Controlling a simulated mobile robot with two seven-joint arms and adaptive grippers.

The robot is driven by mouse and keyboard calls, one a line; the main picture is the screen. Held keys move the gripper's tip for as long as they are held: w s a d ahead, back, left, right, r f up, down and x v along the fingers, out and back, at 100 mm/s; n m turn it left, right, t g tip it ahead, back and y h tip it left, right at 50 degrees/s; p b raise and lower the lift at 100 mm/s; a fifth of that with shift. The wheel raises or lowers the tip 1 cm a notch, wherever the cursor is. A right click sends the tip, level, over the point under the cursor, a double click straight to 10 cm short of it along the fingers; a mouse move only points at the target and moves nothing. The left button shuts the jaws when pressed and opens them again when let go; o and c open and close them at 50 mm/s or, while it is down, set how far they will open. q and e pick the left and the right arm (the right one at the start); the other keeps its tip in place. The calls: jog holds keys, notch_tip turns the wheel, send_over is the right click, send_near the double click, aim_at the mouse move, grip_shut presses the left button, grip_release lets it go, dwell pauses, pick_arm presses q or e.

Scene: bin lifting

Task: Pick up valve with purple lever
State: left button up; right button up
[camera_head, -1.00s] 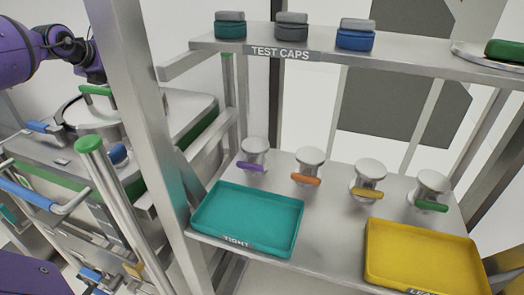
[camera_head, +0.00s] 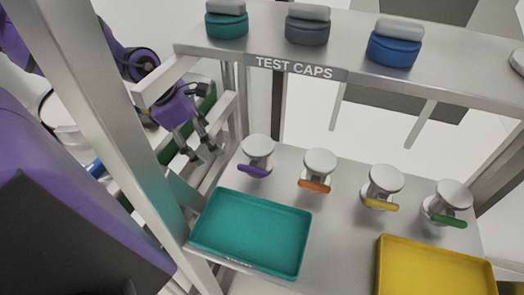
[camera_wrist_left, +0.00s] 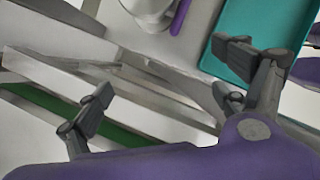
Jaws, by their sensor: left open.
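The valve with the purple lever (camera_head: 255,160) stands upright at the left end of a row of valves on the lower shelf, with a round pale top. Its purple lever (camera_wrist_left: 181,16) and part of its body show at the top edge of the left wrist view. My left gripper (camera_head: 206,152) is open and empty, at the left side of the shelf frame, apart from the valve and to its left. Its spread fingers (camera_wrist_left: 166,82) show in the left wrist view with the frame rails behind them. My right gripper is not identifiable in view.
Valves with orange (camera_head: 316,172), yellow (camera_head: 382,188) and green (camera_head: 446,203) levers stand to the right. A teal tray (camera_head: 250,200) and a yellow tray (camera_head: 435,240) lie in front. The upper shelf (camera_head: 270,50) with caps and a frame post (camera_head: 112,120) are close by.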

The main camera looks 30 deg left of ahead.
pick_arm(q)
jog(key=b, duration=0.5)
send_over(257, 144)
jog(key=s+a, duration=0.3)
jog(key=shift+d+f, duration=0.1)
jog(key=shift+f, duration=0.35)
jog(key=shift+w+d+r, duration=0.15)
jog(key=shift+w+d, duration=0.2)
jog(key=b+x, duration=0.2)
jog(key=x, duration=0.2)
jog(key=shift+w+d+f, duration=0.15)
jog(key=shift+w+f, duration=0.05)
jog(key=shift+f, duration=0.1)
jog(key=shift+c, duration=0.5)
jog(key=c, duration=1.9)
jog(key=shift+w, duration=0.1)
jog(key=shift+c, duration=0.6)
pick_arm(e)
jog(key=s+d+f, duration=0.1)
jog(key=s+f, duration=0.2)
jog(key=f, duration=0.5)
jog(key=shift+f+g, duration=0.25)
jog(key=shift+g, duration=0.15)
pick_arm(q)
jog(key=shift+r, duration=0.25)
pick_arm(e)
jog(key=shift+r, duration=0.1)
